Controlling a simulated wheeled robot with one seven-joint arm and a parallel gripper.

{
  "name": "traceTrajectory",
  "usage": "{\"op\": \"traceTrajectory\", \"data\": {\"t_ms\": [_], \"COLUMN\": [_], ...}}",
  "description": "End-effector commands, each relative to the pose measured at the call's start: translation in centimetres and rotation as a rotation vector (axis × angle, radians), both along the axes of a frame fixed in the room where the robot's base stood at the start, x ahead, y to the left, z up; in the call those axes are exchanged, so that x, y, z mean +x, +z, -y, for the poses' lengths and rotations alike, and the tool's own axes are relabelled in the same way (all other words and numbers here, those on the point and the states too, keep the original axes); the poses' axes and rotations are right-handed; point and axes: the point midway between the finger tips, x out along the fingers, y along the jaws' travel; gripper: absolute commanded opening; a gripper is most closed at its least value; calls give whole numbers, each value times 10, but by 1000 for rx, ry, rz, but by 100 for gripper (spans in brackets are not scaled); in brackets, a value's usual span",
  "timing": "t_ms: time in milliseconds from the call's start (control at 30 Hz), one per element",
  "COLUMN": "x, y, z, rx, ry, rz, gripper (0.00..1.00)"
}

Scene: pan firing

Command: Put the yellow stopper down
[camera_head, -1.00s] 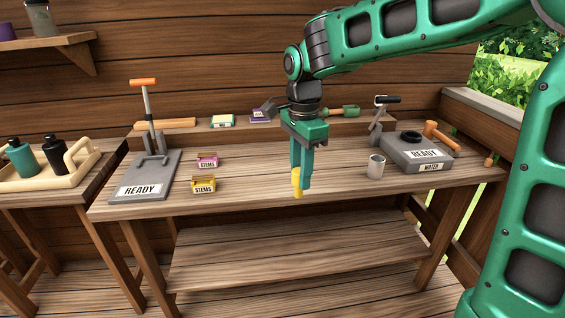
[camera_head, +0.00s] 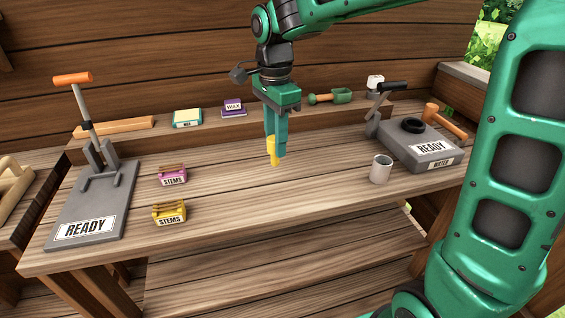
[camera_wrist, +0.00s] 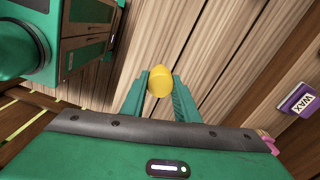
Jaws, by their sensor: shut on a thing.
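The yellow stopper (camera_head: 272,150) is between the fingertips of my gripper (camera_head: 276,146), over the middle of the wooden workbench (camera_head: 230,210). My gripper is shut on it and points down. In the wrist view the rounded yellow stopper (camera_wrist: 160,81) shows between the two green fingers (camera_wrist: 160,95). The stopper's lower end looks close to the bench top; I cannot tell whether it touches.
Pink (camera_head: 172,175) and yellow (camera_head: 169,212) STEMS boxes stand to the left, near a grey READY press (camera_head: 95,205). A grey cup (camera_head: 381,169) and the WATER unit (camera_head: 418,148) stand to the right. The bench between is clear.

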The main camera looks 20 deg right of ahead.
Motion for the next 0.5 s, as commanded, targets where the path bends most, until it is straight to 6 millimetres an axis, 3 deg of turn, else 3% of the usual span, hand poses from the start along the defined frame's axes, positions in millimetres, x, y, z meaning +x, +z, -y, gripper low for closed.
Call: {"op": "traceTrajectory", "data": {"t_ms": [500], "x": [39], "y": [-57], "z": [71], "rx": [0], "ry": [17], "rz": [-2], "gripper": [0]}}
